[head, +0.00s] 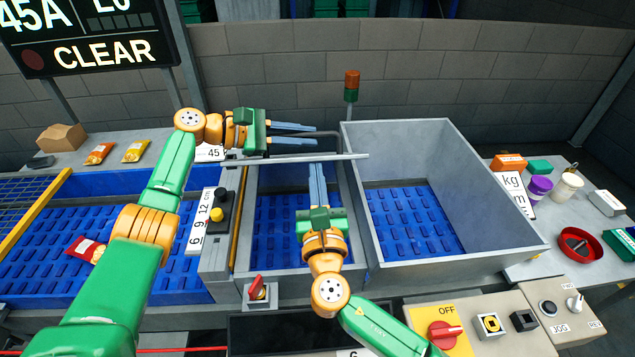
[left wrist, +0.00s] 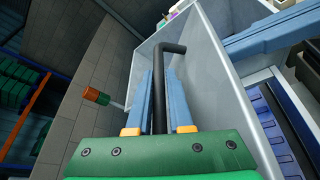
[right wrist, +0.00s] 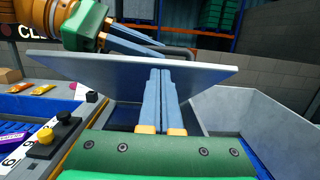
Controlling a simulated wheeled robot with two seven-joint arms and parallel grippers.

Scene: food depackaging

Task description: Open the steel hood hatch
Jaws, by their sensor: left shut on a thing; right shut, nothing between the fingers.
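The steel hood hatch (head: 295,158) stands raised over the open bay in the head view, seen nearly edge-on. In the right wrist view its plate (right wrist: 105,72) spans across the middle. Its black bar handle (left wrist: 160,90) is between my left gripper's fingers in the left wrist view. My left gripper (head: 314,133) is shut on this handle, behind the plate. My right gripper (head: 317,166) is shut and empty. Its fingertips (right wrist: 160,72) are in front of the plate's near face; I cannot tell whether they touch it.
The bay shows a blue ribbed belt (head: 270,222). A steel bin (head: 500,215) stands to the right. A post with black and yellow buttons (head: 218,213) is left of the bay. A red switch (head: 257,288) sits at the front. A signal lamp (head: 351,85) stands behind.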

